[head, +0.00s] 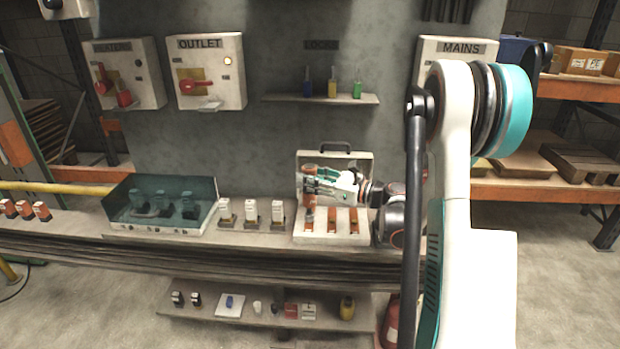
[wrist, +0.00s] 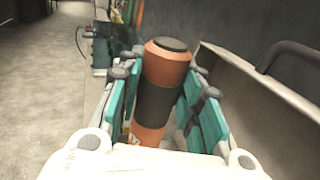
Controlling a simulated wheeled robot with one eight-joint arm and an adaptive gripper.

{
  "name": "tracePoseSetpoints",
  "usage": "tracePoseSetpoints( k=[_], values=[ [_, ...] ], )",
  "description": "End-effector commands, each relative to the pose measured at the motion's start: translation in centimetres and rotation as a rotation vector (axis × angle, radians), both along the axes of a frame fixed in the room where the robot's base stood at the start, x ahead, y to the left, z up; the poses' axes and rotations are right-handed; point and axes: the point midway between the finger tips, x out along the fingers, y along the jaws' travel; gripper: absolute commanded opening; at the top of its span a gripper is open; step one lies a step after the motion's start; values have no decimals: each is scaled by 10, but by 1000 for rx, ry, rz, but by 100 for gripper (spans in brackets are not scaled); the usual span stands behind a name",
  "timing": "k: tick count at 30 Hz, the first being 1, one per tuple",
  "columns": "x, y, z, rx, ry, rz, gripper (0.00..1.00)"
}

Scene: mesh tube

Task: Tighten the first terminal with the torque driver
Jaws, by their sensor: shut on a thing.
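My gripper (wrist: 158,100) is shut on an upright orange and black cylindrical handle, the torque driver (wrist: 165,87). Its black top cap faces the wrist camera, and its lower end is hidden. In the head view my gripper (head: 312,182) is at the open white case (head: 302,238), in front of its raised lid, with the driver (head: 309,199) standing over the left slot. I cannot tell whether the driver's tip still rests in the case. A box with a clear teal cover (head: 142,192) stands left on the bench with several dark blocks inside, possibly the terminals.
Several small white-topped blocks (head: 251,211) stand between the covered box and the case. Switch boxes marked OUTLET (head: 210,72) and MAINS (head: 455,50) hang on the wall. A shelf of locks (head: 320,98) is above the case. A lower shelf (head: 260,322) holds small items.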

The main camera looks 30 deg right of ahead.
Motion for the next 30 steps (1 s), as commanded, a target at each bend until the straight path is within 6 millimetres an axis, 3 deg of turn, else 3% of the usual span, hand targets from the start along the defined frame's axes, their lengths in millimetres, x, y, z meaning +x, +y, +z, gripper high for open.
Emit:
tracePoseSetpoints(
  k=[30],
  values=[
    [0, 0, -6, 1, -1, 0, 4]
  ],
)
